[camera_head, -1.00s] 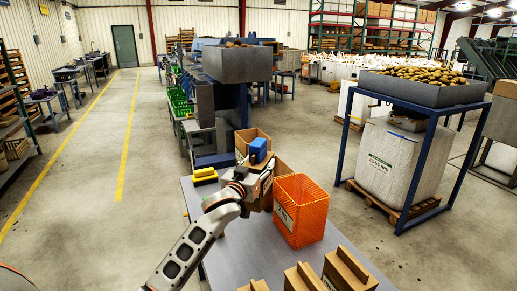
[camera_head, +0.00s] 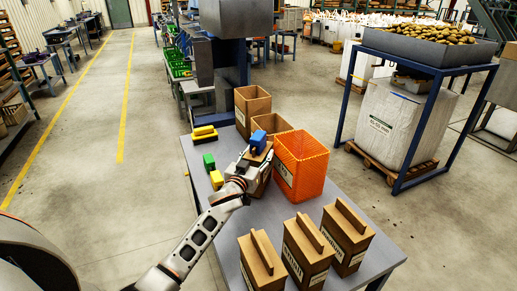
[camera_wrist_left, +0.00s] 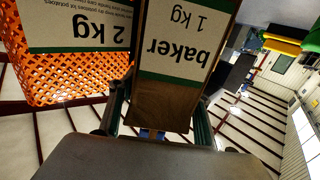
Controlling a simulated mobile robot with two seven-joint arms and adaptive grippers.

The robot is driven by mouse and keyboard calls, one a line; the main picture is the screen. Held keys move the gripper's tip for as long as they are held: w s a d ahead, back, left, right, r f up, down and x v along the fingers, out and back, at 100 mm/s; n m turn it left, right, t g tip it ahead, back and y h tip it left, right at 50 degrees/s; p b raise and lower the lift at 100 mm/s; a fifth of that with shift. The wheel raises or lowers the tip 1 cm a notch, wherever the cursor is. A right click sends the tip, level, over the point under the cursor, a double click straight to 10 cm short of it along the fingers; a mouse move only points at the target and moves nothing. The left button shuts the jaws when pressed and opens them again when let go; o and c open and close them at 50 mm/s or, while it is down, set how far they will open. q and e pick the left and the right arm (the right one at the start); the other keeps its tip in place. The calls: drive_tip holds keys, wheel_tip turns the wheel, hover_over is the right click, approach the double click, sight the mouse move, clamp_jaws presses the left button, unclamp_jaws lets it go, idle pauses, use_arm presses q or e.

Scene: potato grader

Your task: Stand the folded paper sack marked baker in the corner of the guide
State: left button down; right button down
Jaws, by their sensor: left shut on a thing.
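My left gripper (camera_head: 258,156) is shut on the brown paper sack marked baker (camera_head: 262,183), beside the orange mesh container. The wrist view shows the sack (camera_wrist_left: 180,55) close up, with its label "baker 1 kg" upside down and fingers on both sides of it. A blue block (camera_head: 259,140) shows at the gripper; I cannot tell what it belongs to. The sack's lower end is partly hidden by my arm, so I cannot tell whether it touches the table. I cannot make out the guide or its corner for certain. My right gripper is not in view.
The orange mesh container (camera_head: 301,163) stands to the right of the held sack. Two open brown boxes (camera_head: 252,108) (camera_head: 284,137) stand behind it. Three folded paper sacks (camera_head: 305,253) stand at the table's front. Green (camera_head: 208,161) and yellow (camera_head: 216,180) blocks lie left. The grey table (camera_head: 215,258) has bare room front-left.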

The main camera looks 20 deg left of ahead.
use_arm(q)
drive_tip(key=shift+f, duration=0.2)
drive_tip(key=c, duration=1.3)
unclamp_jaws()
drive_tip(key=shift+f, duration=0.25)
drive_tip(key=o, duration=0.3)
drive_tip(key=shift+r, duration=0.1)
